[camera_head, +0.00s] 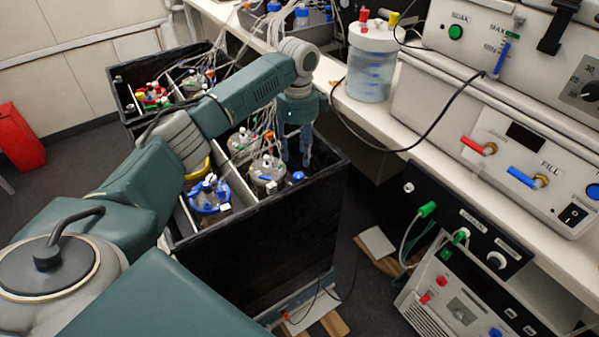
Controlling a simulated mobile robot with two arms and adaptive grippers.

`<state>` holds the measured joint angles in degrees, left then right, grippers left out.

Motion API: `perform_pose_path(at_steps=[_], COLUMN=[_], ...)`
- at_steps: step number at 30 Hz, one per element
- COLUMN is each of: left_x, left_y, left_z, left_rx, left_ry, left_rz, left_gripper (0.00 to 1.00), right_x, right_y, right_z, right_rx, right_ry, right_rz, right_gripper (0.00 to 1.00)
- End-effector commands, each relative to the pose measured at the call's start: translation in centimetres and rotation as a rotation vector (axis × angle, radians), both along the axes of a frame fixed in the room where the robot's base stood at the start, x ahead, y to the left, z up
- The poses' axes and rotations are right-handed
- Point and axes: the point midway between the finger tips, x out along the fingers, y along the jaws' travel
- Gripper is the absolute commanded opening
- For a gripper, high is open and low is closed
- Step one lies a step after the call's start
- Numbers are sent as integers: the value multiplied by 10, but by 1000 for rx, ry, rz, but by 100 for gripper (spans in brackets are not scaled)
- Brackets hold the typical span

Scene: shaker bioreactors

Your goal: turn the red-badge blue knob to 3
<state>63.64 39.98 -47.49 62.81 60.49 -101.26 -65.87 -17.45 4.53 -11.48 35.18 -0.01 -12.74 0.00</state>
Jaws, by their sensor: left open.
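My left gripper (295,155) reaches over the black box (265,250) from above, fingers pointing down and apart, near the box's right inner wall. It holds nothing that I can see. A small blue round part (298,177) shows just below the fingers, beside a clear vessel (267,172) with tubes. Another blue round part (495,332) is on the front of the lower white unit at bottom right. I cannot make out a red badge or number scale on either, so I cannot tell which is the named knob. My right gripper is not in view.
A white bench (400,118) runs along the right, with a clear blue-tinted bottle (370,68) and a white machine (500,125) with red and blue handles. A black control panel (465,222) with green plugs is below. Cables and tubes hang around the box.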

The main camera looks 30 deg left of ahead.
Motion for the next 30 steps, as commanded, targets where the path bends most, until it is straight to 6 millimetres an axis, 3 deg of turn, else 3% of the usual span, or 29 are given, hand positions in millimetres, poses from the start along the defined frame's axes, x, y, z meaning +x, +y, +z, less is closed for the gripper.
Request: perform_pose_path(at_steps=[6, 12, 25, 30], left_x=[-1, -1, -1, -1], left_y=[0, 0, 0, 0], left_z=[-44, -71, -81, -81], left_rx=[1, 0, 1, 1], left_ry=[4, 3, 1, 0], left_rz=[0, 0, 0, 0], left_gripper=[42, 42, 42, 8], right_x=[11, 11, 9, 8], right_y=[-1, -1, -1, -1], right_z=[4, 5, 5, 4], right_rx=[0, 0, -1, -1], right_ry=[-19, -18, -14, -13], right_rz=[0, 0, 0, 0], right_gripper=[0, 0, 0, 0])
